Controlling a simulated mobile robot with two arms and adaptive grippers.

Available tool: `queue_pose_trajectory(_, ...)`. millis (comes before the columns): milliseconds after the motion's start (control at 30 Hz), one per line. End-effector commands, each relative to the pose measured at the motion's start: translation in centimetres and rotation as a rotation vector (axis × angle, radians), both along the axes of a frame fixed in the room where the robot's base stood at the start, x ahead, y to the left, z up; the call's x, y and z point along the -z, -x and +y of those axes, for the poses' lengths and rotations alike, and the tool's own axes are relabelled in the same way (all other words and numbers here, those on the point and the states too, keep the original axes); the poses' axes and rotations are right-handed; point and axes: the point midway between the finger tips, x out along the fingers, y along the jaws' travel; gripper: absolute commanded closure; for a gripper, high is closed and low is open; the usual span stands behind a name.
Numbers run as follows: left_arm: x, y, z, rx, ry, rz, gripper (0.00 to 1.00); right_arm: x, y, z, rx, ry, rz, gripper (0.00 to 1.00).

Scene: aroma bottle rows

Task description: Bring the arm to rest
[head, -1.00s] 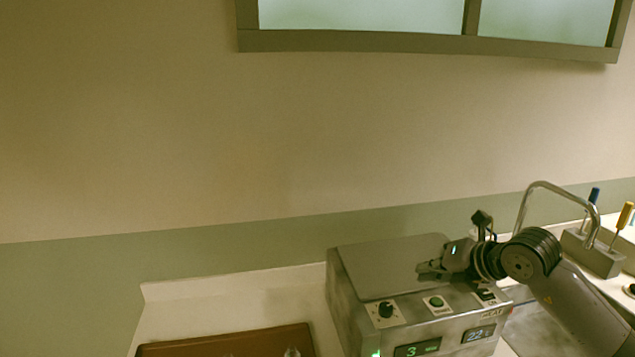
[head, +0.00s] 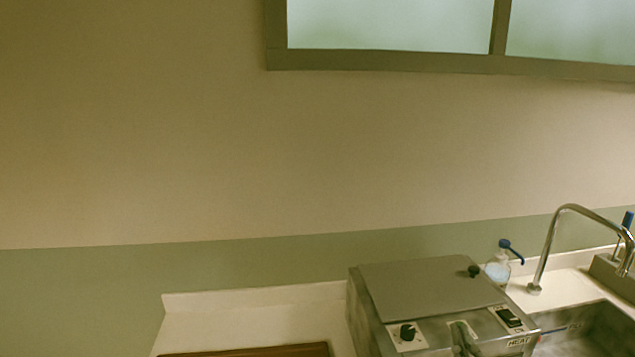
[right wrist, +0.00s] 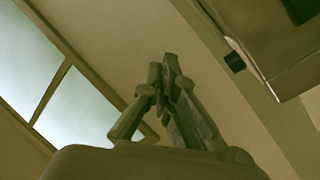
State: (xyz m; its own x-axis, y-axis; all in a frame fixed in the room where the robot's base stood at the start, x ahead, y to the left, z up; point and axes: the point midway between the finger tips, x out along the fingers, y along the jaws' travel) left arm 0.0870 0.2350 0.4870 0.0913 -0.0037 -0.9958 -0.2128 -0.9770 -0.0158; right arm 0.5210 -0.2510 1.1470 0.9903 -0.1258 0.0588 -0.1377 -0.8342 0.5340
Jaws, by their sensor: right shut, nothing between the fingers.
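My right gripper (head: 463,338) shows at the bottom edge of the head view, in front of the steel heating box (head: 435,285). Only its finger end is in sight there; the arm behind it is out of frame. In the right wrist view the fingers (right wrist: 168,75) are together at the tips, with nothing between them. I cannot tell from the head view how far the gripper is from the box. My left gripper is not in view.
The box's lid is down; a dial (head: 407,333) and a switch (head: 510,318) sit on its top front. Right of it are a clear bottle with a blue pump (head: 498,268), a tap (head: 552,240) and a sink (head: 590,335). A brown tray (head: 260,351) lies left.

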Motion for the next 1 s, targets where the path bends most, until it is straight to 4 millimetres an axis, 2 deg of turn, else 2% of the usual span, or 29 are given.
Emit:
queue_pose_trajectory(33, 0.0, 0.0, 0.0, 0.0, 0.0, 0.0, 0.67, 3.2, 1.4, -0.7, 0.048, -0.067, 0.115, 1.0)
queue_pose_trajectory(100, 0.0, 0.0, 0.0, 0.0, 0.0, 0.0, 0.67, 7.2, 3.5, -1.4, 0.102, -0.142, 0.275, 1.0)
queue_pose_trajectory(200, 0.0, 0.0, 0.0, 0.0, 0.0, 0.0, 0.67, 12.6, 7.3, -1.3, 0.153, -0.233, 0.504, 1.0)
queue_pose_trajectory(300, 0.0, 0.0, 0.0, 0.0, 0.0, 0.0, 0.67, 16.8, 11.5, -0.4, 0.175, -0.302, 0.714, 1.0)
queue_pose_trajectory(400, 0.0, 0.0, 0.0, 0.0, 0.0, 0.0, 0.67, 19.7, 15.6, 0.8, 0.175, -0.354, 0.895, 1.0)
queue_pose_trajectory(500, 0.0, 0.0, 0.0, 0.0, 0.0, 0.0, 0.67, 21.6, 19.3, 2.2, 0.162, -0.394, 1.047, 1.0)
queue_pose_trajectory(667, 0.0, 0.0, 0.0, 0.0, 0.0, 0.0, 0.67, 23.5, 25.0, 4.5, 0.12, -0.446, 1.272, 1.0)
queue_pose_trajectory(700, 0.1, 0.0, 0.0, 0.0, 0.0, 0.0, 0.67, 24.5, 25.3, 4.7, 0.115, -0.447, 1.297, 1.0)
queue_pose_trajectory(867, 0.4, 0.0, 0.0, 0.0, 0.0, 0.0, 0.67, 29.4, 24.0, 4.7, 0.121, -0.441, 1.306, 1.0)
queue_pose_trajectory(1000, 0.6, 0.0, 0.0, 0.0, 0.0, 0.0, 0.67, 34.3, 23.6, 4.9, 0.125, -0.438, 1.326, 1.0)
